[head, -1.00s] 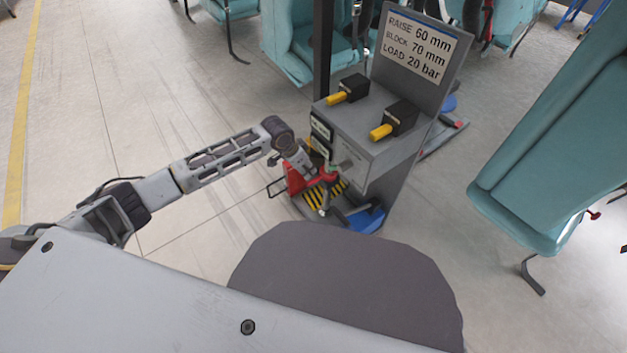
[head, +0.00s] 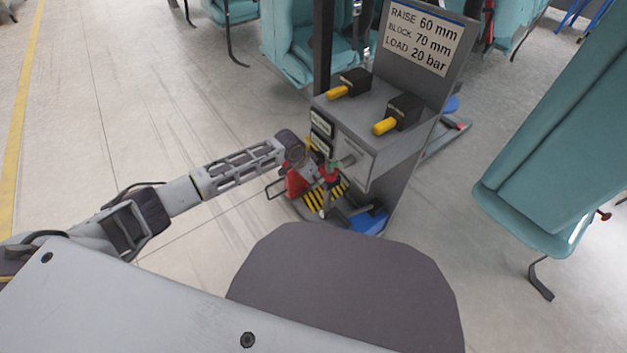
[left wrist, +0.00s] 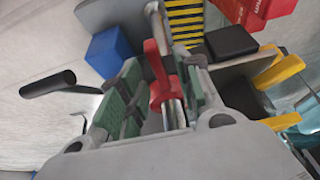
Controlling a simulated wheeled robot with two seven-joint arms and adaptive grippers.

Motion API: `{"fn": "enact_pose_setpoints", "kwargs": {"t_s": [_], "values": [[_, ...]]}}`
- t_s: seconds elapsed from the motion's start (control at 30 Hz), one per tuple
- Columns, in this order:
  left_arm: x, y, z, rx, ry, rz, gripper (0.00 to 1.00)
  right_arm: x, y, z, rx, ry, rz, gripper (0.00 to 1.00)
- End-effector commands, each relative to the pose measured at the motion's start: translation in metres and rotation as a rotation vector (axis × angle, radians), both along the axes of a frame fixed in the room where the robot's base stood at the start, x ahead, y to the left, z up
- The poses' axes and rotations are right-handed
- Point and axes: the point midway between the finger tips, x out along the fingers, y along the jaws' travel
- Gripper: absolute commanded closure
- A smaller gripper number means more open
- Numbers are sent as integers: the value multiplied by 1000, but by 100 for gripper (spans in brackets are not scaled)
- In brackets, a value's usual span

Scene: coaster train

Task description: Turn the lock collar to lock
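A red forked part (left wrist: 158,88), which looks like the lock collar, sits around or beside a bright metal rod in the left wrist view. My left gripper (left wrist: 166,95) has its green-padded fingers on either side of it, with the red part between them. Whether both pads touch it I cannot tell. In the head view my left gripper (head: 318,160) is at the front of the grey console (head: 385,135), low down by small red parts (head: 328,180); its fingertips are largely hidden there. My right gripper is not in view.
The console carries two yellow-handled black blocks (head: 351,83) and a sign (head: 418,38). Below are a yellow-black striped plate (head: 316,199), a red block (head: 297,183) and a blue block (head: 369,221). A teal seat (head: 545,170) stands at the right. The floor at left is clear.

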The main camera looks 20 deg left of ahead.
Motion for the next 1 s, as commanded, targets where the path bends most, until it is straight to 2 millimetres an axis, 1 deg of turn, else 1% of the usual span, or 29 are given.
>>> {"fn": "enact_pose_setpoints", "kwargs": {"t_s": [0.17, 0.5, 0.53, 0.7, 0.8, 1.0], "values": [[2, -2, -7, 1, -1, 0, 66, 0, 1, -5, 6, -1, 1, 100], [3, -2, -7, 1, -1, 0, 66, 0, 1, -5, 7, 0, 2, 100], [3, -2, -7, 1, -1, 0, 67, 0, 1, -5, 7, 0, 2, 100], [3, -2, -7, 1, -1, 0, 89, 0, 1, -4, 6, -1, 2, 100], [3, -2, -7, 1, -1, 0, 100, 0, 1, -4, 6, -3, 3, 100], [3, -2, -8, 1, 0, 0, 100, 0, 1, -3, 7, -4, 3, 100]]}}
